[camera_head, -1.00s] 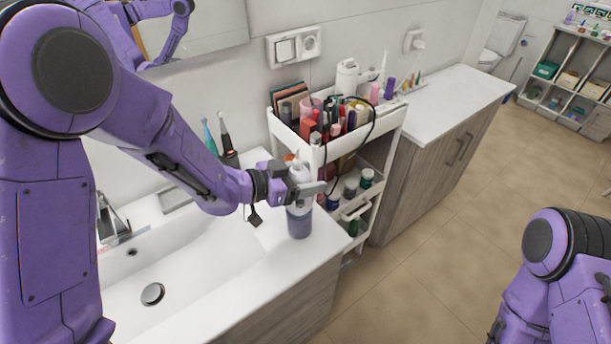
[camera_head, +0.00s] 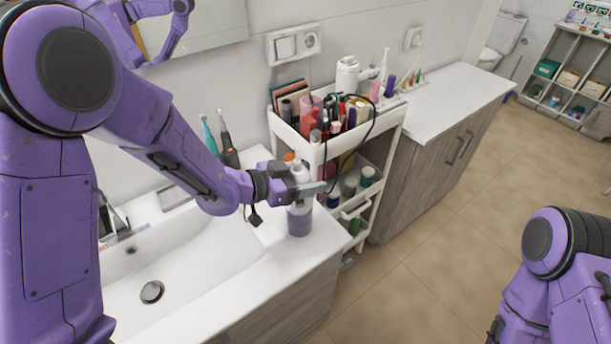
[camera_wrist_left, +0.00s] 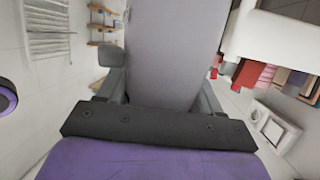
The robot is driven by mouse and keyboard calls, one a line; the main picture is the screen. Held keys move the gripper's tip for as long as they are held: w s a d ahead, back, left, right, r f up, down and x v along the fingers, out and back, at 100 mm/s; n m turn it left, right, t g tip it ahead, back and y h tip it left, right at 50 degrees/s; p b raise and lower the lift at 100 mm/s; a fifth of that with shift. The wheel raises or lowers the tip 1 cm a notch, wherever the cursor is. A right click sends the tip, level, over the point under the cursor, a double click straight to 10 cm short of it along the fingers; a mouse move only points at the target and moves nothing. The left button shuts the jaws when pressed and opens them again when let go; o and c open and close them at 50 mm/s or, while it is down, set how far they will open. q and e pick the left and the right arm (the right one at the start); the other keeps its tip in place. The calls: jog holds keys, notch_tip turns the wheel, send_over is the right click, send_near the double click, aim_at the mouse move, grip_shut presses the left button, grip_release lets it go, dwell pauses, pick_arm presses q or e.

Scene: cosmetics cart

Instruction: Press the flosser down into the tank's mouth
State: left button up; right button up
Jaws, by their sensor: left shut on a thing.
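The flosser (camera_head: 299,173), with a pale upper body, stands roughly upright near the right end of the sink counter. My left gripper (camera_head: 308,189) is shut on it. In the left wrist view the flosser's grey body (camera_wrist_left: 172,50) fills the space between the dark fingers (camera_wrist_left: 160,95). The translucent bluish-purple tank (camera_head: 299,221) stands on the counter directly below the gripper. The gripper hides the joint between flosser and tank, so I cannot tell how deep the flosser sits. My right arm shows at the lower right; its gripper is out of view.
A white cart (camera_head: 388,125) full of cosmetics stands close behind and right of the tank. Two toothbrushes (camera_head: 226,140) stand behind my left wrist. The sink basin (camera_head: 185,265) is to the left. The counter's front edge is near the tank. Open floor (camera_head: 440,270) lies to the right.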

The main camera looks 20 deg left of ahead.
pick_arm(q)
jog(key=shift+f+b, duration=0.55)
jog(key=shift+f, duration=0.2)
jog(key=o, duration=1.2)
jog(key=shift+s+a+r, duration=0.1)
jog(key=shift+s+a, duration=0.15)
jog(key=shift+a, duration=0.05)
jog(key=b+v, duration=0.1)
jog(key=v, duration=0.8)
jog(key=shift+s+r+b, duration=0.2)
jog(key=shift+s+b, duration=0.05)
jog(key=shift+b, duration=0.05)
jog(key=shift+a, duration=0.2)
